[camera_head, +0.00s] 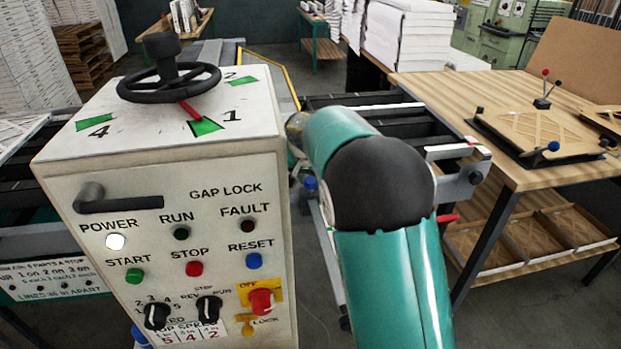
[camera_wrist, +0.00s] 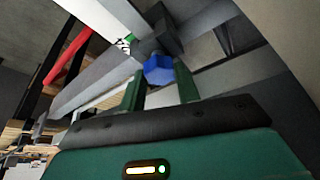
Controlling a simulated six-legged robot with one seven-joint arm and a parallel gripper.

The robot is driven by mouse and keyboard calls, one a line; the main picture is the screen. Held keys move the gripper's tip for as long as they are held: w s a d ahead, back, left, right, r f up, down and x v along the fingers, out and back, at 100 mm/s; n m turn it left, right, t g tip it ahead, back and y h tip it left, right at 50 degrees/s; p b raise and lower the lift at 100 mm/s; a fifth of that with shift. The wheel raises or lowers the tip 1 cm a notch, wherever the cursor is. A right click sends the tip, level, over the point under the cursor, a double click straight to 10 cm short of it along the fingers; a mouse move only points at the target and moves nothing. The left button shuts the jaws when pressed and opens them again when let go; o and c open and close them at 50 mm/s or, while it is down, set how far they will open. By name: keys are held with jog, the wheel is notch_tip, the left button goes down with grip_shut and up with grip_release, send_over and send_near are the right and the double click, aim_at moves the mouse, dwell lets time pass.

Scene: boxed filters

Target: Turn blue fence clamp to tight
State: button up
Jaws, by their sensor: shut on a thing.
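The blue fence clamp knob (camera_wrist: 159,69) shows in the wrist view, at the tips of my gripper (camera_wrist: 160,80). It sits on a dark grey block at a pale metal rail. My two green fingers stand on either side of the knob, shut on it. In the head view my teal arm reaches forward and its end is hidden. A small blue knob (camera_head: 310,183) shows there just left of my arm; I cannot tell whether it is the same one. No tight or loose mark is readable.
A white control cabinet (camera_head: 165,190) with a black handwheel (camera_head: 169,82) stands close on the left. A wooden table (camera_head: 430,85) with jigs stands on the right. A red lever (camera_wrist: 66,57) lies left of my gripper in the wrist view. Metal rails cross around the knob.

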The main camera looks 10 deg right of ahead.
aim_at(310, 182)
dwell(0.3)
jog(key=o, duration=1)
jog(key=shift+c, duration=0.2)
jog(key=shift+r, duration=0.3)
notch_tip(310, 182, up, 3)
jog(key=shift+f, duration=0.2)
jog(key=s+r, duration=0.9)
jog(key=s, duration=0.5)
jog(key=shift+d+r, duration=0.15)
jog(key=shift+r, duration=0.25)
jog(key=shift+o, duration=0.3)
